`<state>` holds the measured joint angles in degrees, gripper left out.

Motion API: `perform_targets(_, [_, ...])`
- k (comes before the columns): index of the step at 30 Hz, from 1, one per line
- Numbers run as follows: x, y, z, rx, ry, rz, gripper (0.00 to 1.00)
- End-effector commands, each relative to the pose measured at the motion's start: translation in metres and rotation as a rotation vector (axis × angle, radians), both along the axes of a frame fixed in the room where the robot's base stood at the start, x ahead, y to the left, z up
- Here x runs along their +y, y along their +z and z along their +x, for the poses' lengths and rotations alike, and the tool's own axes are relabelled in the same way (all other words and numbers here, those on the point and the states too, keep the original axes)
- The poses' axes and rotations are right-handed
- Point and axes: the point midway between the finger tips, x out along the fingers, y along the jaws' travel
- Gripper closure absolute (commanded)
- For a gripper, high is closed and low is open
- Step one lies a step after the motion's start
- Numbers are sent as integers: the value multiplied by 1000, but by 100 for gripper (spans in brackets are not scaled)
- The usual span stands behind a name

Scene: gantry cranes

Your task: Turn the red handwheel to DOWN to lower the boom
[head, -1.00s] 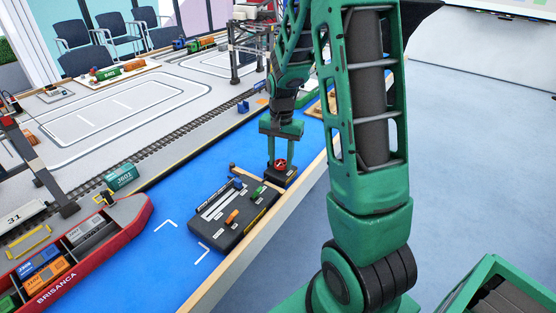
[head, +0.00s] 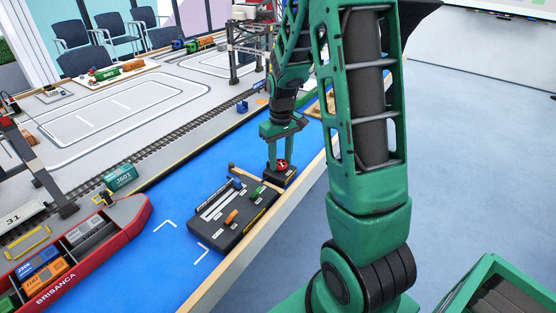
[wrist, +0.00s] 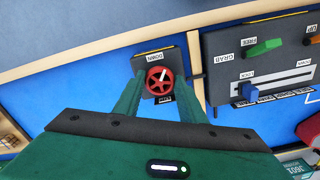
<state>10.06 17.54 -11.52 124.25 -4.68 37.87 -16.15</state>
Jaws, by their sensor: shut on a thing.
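The red handwheel (head: 282,164) sits on a small dark box at the table's edge. In the wrist view the handwheel (wrist: 159,80) has a white mark on it pointing up and slightly right. A DOWN label (wrist: 152,58) is above the wheel in that view, and a second label below it is partly hidden. My gripper (wrist: 160,86) reaches down over the box with one green finger on each side of the wheel, shut on it. The gripper (head: 279,160) also shows in the head view.
A dark control panel (head: 216,238) with orange, green and blue levers stands close beside the wheel box. A red ship (head: 125,226) with containers lies at the left. A wooden rim (head: 240,262) edges the blue table. Open floor is at the right.

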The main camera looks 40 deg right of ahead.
Motion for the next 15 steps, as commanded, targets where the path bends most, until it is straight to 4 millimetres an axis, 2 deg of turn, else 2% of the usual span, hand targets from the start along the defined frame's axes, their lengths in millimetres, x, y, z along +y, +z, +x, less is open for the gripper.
perform_targets(15, [-1,2,4,-11,434,-3,86])
